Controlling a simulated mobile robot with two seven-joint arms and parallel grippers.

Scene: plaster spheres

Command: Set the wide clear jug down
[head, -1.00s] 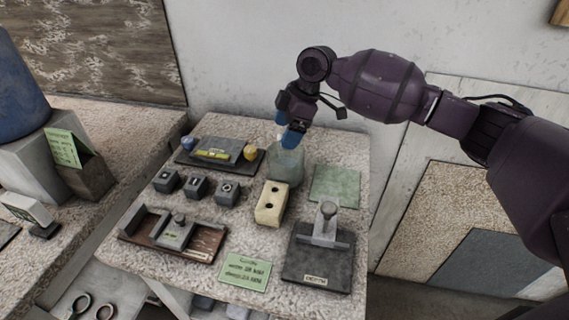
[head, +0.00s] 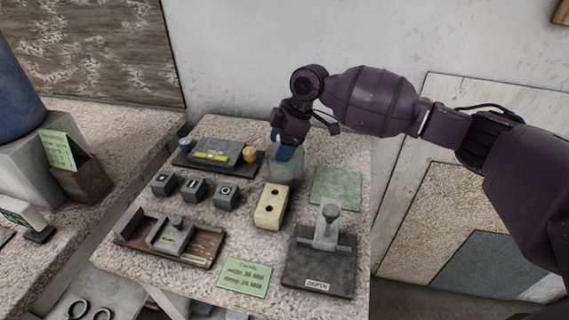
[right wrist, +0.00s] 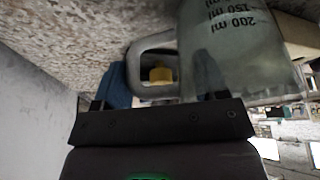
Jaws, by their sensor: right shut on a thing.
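The wide clear jug (head: 286,171) is near the back of the speckled table, behind the cream two-hole block. My right gripper (head: 284,150) has its blue fingers at the upper part of the jug and is shut on it. In the right wrist view the jug (right wrist: 235,50) shows dark volume marks, with its looped handle (right wrist: 150,48) to the left. A blue fingertip (right wrist: 117,86) shows beside the handle; the exact contact is hidden. I cannot tell whether the jug's base touches the table. My left gripper is out of view.
A green square mat (head: 337,188) lies right of the jug. The cream block (head: 271,206) is just in front. A grey stand (head: 320,262) fills the front right.

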